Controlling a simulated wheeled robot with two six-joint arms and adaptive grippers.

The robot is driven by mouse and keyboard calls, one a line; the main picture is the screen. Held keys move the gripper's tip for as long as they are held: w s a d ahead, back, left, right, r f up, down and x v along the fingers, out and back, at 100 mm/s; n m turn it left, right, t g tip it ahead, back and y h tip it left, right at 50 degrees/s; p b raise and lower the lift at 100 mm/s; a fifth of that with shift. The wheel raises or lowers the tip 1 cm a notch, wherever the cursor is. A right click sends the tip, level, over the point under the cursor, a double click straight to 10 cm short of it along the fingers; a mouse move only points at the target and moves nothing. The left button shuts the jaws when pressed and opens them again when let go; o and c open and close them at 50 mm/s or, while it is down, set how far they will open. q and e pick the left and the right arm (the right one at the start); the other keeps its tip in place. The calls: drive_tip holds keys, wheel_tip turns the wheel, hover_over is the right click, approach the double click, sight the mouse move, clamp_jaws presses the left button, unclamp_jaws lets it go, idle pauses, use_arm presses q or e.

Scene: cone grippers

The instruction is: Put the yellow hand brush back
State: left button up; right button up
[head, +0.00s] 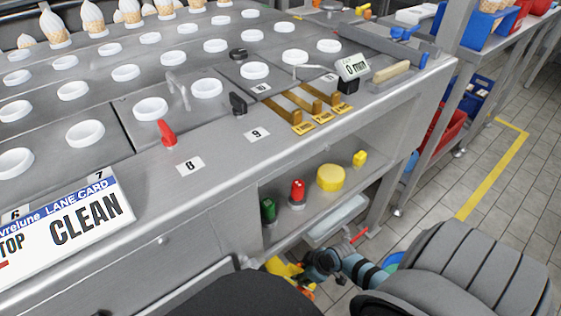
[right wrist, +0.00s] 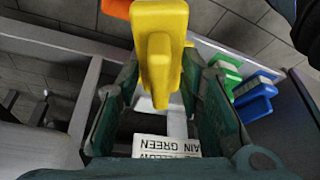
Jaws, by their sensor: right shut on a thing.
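The yellow hand brush (right wrist: 160,30) fills the upper middle of the right wrist view, with its narrow part between the two dark green fingers of my right gripper (right wrist: 160,85). My right gripper is shut on it. In the head view the yellow brush (head: 284,268) shows partly at the bottom, below the bench's low shelf, with my right gripper (head: 302,272) beside it; much of both is hidden there by my own body. My left gripper is not in view.
In the right wrist view, a green brush (right wrist: 226,70) and a blue brush (right wrist: 256,92) are at the right, an orange thing (right wrist: 116,8) at the top. A white label (right wrist: 166,147) lies below the fingers. A white tray (head: 336,221) is under the bench shelf.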

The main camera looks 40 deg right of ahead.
drive_tip(key=w+a, duration=0.1)
drive_tip(key=w, duration=0.1)
drive_tip(key=w+a+b, duration=0.1)
drive_tip(key=w, duration=0.2)
drive_tip(key=w+a+b, duration=0.1)
drive_tip(key=w, duration=0.1)
drive_tip(key=shift+w+f, duration=0.15)
drive_tip(key=shift+w, duration=0.1)
wheel_tip(320, 180, down, 3)
drive_tip(key=shift+f+b, duration=0.1)
drive_tip(key=shift+b, duration=1.15)
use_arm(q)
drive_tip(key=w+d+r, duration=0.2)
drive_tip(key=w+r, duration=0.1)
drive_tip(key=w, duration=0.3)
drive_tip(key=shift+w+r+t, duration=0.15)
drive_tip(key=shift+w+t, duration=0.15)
use_arm(e)
drive_tip(key=o, duration=1.1)
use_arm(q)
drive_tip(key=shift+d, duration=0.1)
